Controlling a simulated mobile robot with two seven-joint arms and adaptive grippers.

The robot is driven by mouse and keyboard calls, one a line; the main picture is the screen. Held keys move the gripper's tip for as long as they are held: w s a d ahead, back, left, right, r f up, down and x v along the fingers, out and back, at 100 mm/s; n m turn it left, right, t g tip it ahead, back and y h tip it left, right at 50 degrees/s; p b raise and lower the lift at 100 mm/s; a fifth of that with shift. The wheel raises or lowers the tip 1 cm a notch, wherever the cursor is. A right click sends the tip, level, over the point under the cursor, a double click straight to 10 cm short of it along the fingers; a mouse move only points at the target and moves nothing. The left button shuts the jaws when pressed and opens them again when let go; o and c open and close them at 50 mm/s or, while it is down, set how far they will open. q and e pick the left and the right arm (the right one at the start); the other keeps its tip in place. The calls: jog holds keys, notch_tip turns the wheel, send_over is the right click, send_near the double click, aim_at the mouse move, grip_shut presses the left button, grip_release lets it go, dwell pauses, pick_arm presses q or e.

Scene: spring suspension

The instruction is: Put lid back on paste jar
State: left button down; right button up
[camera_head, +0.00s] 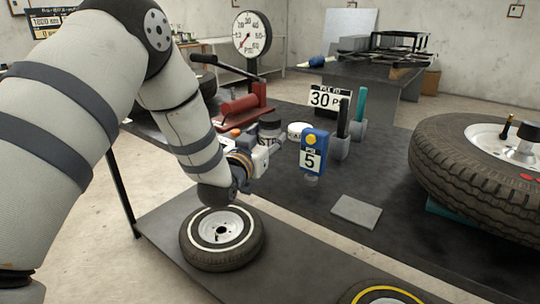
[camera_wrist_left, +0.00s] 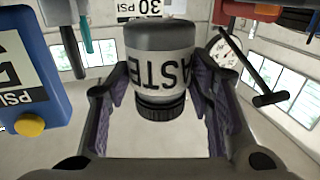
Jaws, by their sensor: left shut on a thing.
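The paste jar (camera_head: 269,133) is a grey jar with a white label, near the middle of the head view. In the left wrist view, which is upside down, the jar (camera_wrist_left: 160,68) sits between the two purple finger pads, its dark ribbed end towards the picture's bottom. My left gripper (camera_head: 262,146) is shut on the jar; its fingers (camera_wrist_left: 160,85) show on both sides. A white round piece with dark lettering (camera_head: 299,129) lies on the dark table just right of the jar, partly hidden; I cannot tell for sure that it is the lid. My right gripper is not in view.
A blue gauge box marked 5 (camera_head: 314,153) stands close right of the jar. Hammers (camera_head: 342,136), a 30 PSI sign (camera_head: 329,98) and a red pump (camera_head: 243,105) stand behind. A large tire (camera_head: 470,165) is at right, a small wheel (camera_head: 222,262) in front. A grey plate (camera_head: 356,211) lies flat.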

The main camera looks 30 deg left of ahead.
pick_arm(q)
jog(key=shift+w+a+f, duration=0.2)
jog(key=shift+w+f, duration=0.1)
jog(key=shift+w, duration=0.05)
jog(key=shift+r, duration=0.1)
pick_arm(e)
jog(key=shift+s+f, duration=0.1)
pick_arm(q)
jog(key=shift+w+a+f+b, duration=0.15)
jog(key=shift+f+b, duration=0.1)
jog(key=shift+f, duration=0.9)
jog(key=shift+w+a+f+b, duration=0.1)
jog(key=shift+w+f+b, duration=0.1)
jog(key=shift+f, duration=0.9)
jog(key=c, duration=0.8)
grip_release()
jog(key=shift+o, duration=0.2)
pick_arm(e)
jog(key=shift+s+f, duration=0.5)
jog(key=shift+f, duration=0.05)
